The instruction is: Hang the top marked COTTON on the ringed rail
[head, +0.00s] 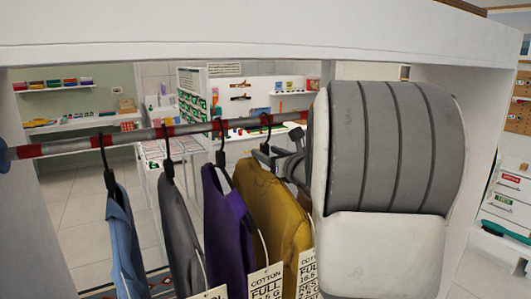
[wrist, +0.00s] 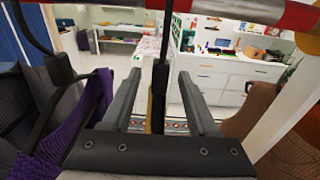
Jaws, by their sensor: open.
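The ringed rail (head: 130,137), grey with red bands, crosses the wardrobe. Blue (head: 123,240), grey (head: 180,235), purple (head: 230,235) and mustard (head: 270,205) tops hang from it on black hangers. Tags reading COTTON show beside the purple top (head: 265,283) and the mustard top (head: 307,262); their lower lines are cut off. My gripper (head: 272,155) is at the mustard top's hanger, just below the rail. In the wrist view its fingers (wrist: 160,85) are open, one on each side of a black hanger stem (wrist: 160,55). The rail (wrist: 245,10) passes above them.
In the wrist view the purple top (wrist: 80,120) is close on the left and a brown garment (wrist: 255,112) on the right. My arm hides the rail's right end.

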